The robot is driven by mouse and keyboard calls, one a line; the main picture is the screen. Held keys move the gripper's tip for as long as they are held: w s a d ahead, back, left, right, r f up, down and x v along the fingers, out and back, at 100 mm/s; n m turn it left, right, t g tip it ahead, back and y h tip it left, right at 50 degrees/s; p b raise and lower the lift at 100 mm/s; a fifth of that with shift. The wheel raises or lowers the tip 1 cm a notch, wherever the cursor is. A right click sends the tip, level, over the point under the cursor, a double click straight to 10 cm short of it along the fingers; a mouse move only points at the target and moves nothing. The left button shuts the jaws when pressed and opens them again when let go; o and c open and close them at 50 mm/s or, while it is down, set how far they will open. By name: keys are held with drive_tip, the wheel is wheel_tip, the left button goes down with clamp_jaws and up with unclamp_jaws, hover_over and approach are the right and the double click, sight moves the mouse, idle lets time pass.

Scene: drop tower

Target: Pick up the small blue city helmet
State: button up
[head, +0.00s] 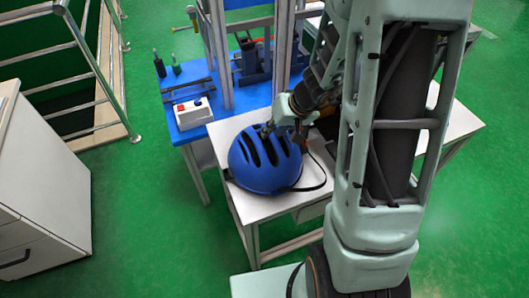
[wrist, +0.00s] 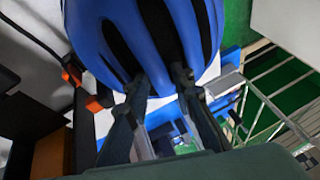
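The blue city helmet (head: 264,168) rests on a small white table, with dark vents along its top and a black strap to its right. In the wrist view the helmet (wrist: 150,40) fills the upper middle. My gripper (head: 268,129) is at the helmet's upper edge. In the wrist view the two dark fingertips of my gripper (wrist: 160,82) are apart, at two vents, with a blue rib between them. Whether they press on the rib cannot be seen.
The white table (head: 252,206) carries the helmet. A blue bench (head: 183,134) behind holds a white control box (head: 193,112) and metal posts. A white cabinet (head: 45,190) and railings stand at left. Green floor between is clear.

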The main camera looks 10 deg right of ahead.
clamp_jaws()
drive_tip(key=shift+r, duration=0.1)
